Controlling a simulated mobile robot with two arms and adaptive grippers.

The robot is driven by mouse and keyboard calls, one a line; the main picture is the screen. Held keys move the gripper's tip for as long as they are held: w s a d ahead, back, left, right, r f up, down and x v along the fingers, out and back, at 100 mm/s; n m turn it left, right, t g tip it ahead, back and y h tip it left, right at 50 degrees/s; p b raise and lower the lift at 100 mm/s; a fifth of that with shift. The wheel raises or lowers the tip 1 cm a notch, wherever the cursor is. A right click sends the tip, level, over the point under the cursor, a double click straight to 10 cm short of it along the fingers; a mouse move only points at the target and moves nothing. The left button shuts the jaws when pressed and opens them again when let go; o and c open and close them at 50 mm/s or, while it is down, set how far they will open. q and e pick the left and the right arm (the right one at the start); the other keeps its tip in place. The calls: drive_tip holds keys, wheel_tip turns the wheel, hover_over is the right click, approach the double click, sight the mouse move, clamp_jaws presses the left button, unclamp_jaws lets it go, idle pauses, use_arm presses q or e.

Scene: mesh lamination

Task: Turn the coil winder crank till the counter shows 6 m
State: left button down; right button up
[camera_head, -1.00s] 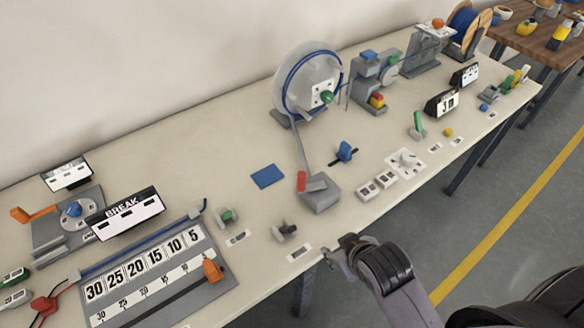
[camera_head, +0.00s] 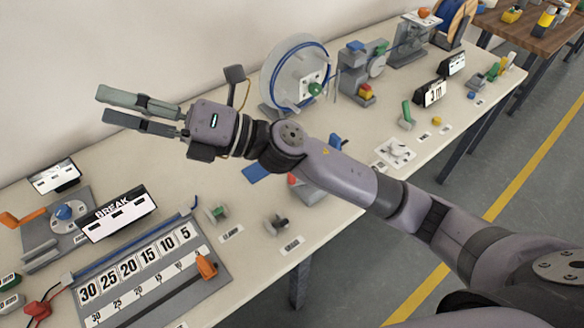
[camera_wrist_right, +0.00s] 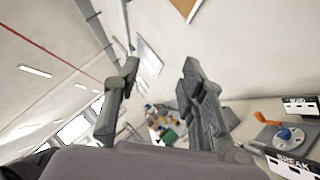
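The coil winder is a pale upright disc (camera_head: 291,82) with a blue coil wound round it, at the back of the bench. Its crank has a green knob (camera_head: 315,88) on the front face of the disc. The counter display (camera_head: 433,93) to its right appears to read 3 m. My right gripper (camera_head: 102,105) is raised over the left part of the bench, pointing left, well away from the crank. Its fingers are apart with nothing between them, as the right wrist view (camera_wrist_right: 160,66) also shows. My left gripper is not in view.
My right arm crosses above the bench and hides part of a grey block with a red part (camera_head: 310,190). A BREAK sign (camera_head: 120,212), an orange lever (camera_head: 22,217) and a length scale board (camera_head: 150,270) stand at the left. A wire spool (camera_head: 455,22) stands at the back right.

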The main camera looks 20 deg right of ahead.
drive_tip(key=s+a+f+n+g+h, duration=0.2)
drive_tip(key=s+a+n+g, duration=0.1)
drive_tip(key=n+g, duration=0.35)
drive_tip(key=w+d+f+n+g+h, duration=0.1)
drive_tip(key=d+f+n+h, duration=0.3)
drive_tip(key=f+n+h, duration=0.15)
drive_tip(key=d+f+n+g+h, duration=0.1)
drive_tip(key=d+f+n+h, duration=0.3)
drive_tip(key=f, duration=0.3)
drive_tip(key=w+d+t+h, duration=0.1)
drive_tip(key=w+d+h, duration=0.4)
drive_tip(key=d, duration=0.5)
drive_tip(key=w+d+t+h, duration=0.2)
drive_tip(key=w+d+h, duration=0.3)
drive_tip(key=d, duration=0.5)
drive_tip(key=shift+h, duration=0.55)
drive_tip(key=f+p, duration=0.1)
drive_tip(key=f, duration=0.4)
drive_tip(key=s+f+p, duration=0.1)
drive_tip(key=f+p, duration=0.1)
drive_tip(key=f, duration=0.4)
drive_tip(key=f+p, duration=0.2)
drive_tip(key=f, duration=0.3)
drive_tip(key=shift+s+a+f, duration=0.15)
drive_tip(key=shift+a+f, duration=0.05)
drive_tip(key=shift+f, duration=0.2)
drive_tip(key=shift+c, duration=0.3)
clamp_jaws()
